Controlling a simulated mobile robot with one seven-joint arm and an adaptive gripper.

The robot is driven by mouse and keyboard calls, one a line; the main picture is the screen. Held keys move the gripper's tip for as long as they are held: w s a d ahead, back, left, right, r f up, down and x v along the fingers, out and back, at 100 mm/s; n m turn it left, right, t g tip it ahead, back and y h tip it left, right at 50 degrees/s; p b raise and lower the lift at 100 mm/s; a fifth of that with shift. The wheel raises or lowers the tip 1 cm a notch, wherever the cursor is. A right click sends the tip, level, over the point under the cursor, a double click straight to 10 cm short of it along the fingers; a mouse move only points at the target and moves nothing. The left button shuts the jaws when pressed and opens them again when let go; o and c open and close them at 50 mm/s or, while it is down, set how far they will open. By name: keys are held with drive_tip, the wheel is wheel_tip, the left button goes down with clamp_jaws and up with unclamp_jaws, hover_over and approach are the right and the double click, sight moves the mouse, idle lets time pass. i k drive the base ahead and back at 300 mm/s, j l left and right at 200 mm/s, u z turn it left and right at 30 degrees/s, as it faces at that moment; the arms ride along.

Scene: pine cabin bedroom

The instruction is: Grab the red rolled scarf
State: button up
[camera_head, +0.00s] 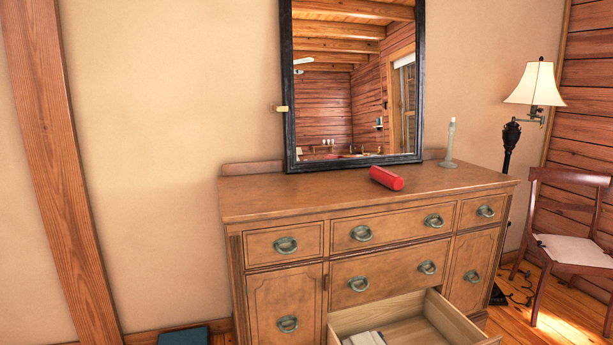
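A red rolled scarf (386,178) lies on the top of the wooden dresser (290,196), in front of the mirror's lower right part. It is a short red cylinder lying on its side, set at a slant. Nothing touches it from above. My gripper is not in the head camera view.
A black-framed mirror (352,85) stands at the dresser's back. A candlestick (449,145) stands right of the scarf. A lower drawer (458,318) is pulled out, with folded pale items inside. A lamp (534,84) and a chair (570,225) are at right. The dresser top's left is clear.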

sight(390, 179)
drive_tip(key=i+l+u, duration=0.15)
drive_tip(key=u, duration=0.2)
drive_tip(key=i+l+u, duration=0.1)
drive_tip(key=l+u, duration=0.95)
drive_tip(key=l, duration=0.25)
drive_tip(key=i+l+u, duration=0.1)
drive_tip(key=l+u, duration=0.15)
drive_tip(key=l, duration=0.35)
drive_tip(key=l+u, duration=0.1)
drive_tip(key=l, duration=0.5)
drive_tip(key=k+l+u, duration=0.1)
drive_tip(key=l, duration=0.5)
drive_tip(key=k+l, duration=0.1)
drive_tip(key=l, duration=1)
drive_tip(key=k+l, duration=0.15)
drive_tip(key=l, duration=0.45)
